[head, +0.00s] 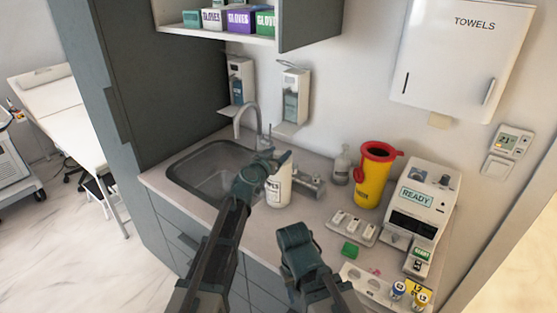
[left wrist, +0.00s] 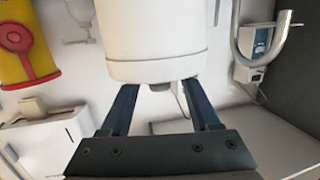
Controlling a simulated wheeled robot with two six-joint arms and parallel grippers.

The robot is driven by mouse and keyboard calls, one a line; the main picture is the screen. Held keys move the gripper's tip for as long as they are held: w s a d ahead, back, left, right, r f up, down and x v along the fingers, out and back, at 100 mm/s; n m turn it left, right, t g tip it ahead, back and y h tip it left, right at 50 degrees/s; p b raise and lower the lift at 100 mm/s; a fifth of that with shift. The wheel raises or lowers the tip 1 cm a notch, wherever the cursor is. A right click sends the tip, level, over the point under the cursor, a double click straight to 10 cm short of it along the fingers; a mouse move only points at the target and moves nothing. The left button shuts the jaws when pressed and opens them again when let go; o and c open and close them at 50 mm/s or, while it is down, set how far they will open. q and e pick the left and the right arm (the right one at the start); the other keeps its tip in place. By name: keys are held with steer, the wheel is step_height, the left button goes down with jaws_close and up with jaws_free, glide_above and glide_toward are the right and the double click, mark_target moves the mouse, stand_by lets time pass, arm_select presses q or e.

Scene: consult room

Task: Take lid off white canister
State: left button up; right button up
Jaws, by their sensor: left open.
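The white canister (head: 278,190) stands upright on the counter, just right of the sink, with dark lettering on its side. My left gripper (head: 268,160) is at its top and hides part of the lid. In the left wrist view, which is upside down, the canister (left wrist: 150,30) is large, with its white lid (left wrist: 155,70) on it. My left gripper's fingers (left wrist: 162,100) are apart, one on each side of the lid's knob area; contact cannot be told. My right gripper (head: 297,240) is low over the counter's front, its fingers not clear.
The sink (head: 205,170) with its faucet (head: 240,118) is left of the canister. A clear bottle (head: 341,166), a yellow sharps bin (head: 371,183) with red top, and a white device (head: 418,200) stand to the right.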

mark_target(279, 152)
arm_select(q)
steer(key=shift+s, duration=0.1)
jaws_close()
steer(key=shift+r, duration=0.15)
steer(key=shift+r+p, duration=0.95)
steer(key=shift+p, duration=0.1)
step_height(279, 152, up, 2)
steer(key=shift+r+p, duration=0.1)
steer(key=shift+p, duration=0.95)
steer(key=s+d, duration=0.2)
steer(key=s, duration=1.4)
steer(key=shift+r+p, duration=0.35)
steer(key=shift+p, duration=0.05)
steer(key=shift+w+d, duration=0.1)
